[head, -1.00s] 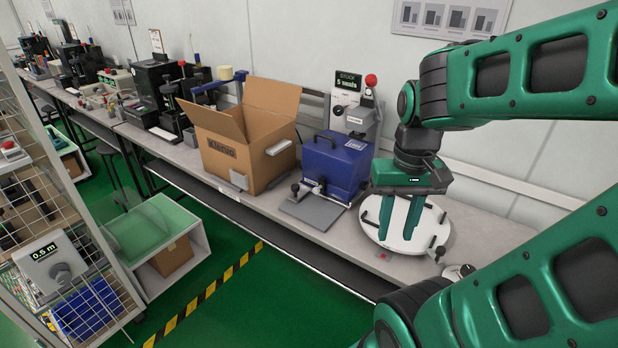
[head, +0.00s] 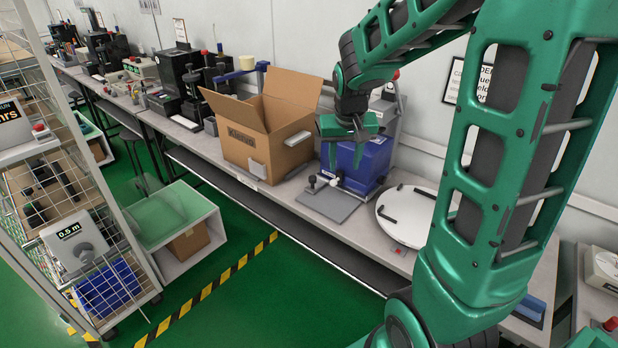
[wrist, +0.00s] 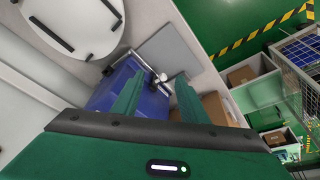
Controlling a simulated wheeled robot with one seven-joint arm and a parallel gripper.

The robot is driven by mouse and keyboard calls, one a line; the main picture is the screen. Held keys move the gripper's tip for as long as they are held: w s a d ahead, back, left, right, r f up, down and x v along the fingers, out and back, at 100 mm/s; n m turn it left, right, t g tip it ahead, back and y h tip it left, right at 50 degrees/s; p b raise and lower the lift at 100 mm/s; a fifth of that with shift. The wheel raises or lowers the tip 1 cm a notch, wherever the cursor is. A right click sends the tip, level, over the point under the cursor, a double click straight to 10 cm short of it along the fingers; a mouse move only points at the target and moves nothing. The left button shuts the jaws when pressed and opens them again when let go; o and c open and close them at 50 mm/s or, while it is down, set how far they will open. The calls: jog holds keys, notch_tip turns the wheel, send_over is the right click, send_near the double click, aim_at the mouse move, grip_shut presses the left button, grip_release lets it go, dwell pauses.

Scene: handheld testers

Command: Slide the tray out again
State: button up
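The blue tester (head: 368,160) stands on the bench, and its flat grey tray (head: 328,203) lies in front of it towards the bench edge. A small clamp with a dark knob and a pale fitting (head: 332,180) sits where tray and tester meet. My gripper (head: 345,160) hangs over the tester with its fingers apart and nothing between them. It hides part of the tester's top. In the wrist view, the grey tray (wrist: 183,52) and blue tester (wrist: 106,92) show beyond my gripper (wrist: 158,90); the clamp lies between the fingertips in the picture, apart from them.
An open cardboard box (head: 268,135) stands just left of the tester. A round white plate (head: 410,212) with black grips lies to its right, close to my arm. A wire cage (head: 75,190) stands at the left.

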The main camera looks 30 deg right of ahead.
jog(key=t, duration=0.1)
send_near(313, 178)
jog(key=shift+n, duration=0.3)
jog(key=x, duration=0.8)
jog(key=shift+w+d+f, duration=0.1)
jog(key=shift+w+f, duration=0.1)
grip_shut()
jog(key=shift+s, duration=0.1)
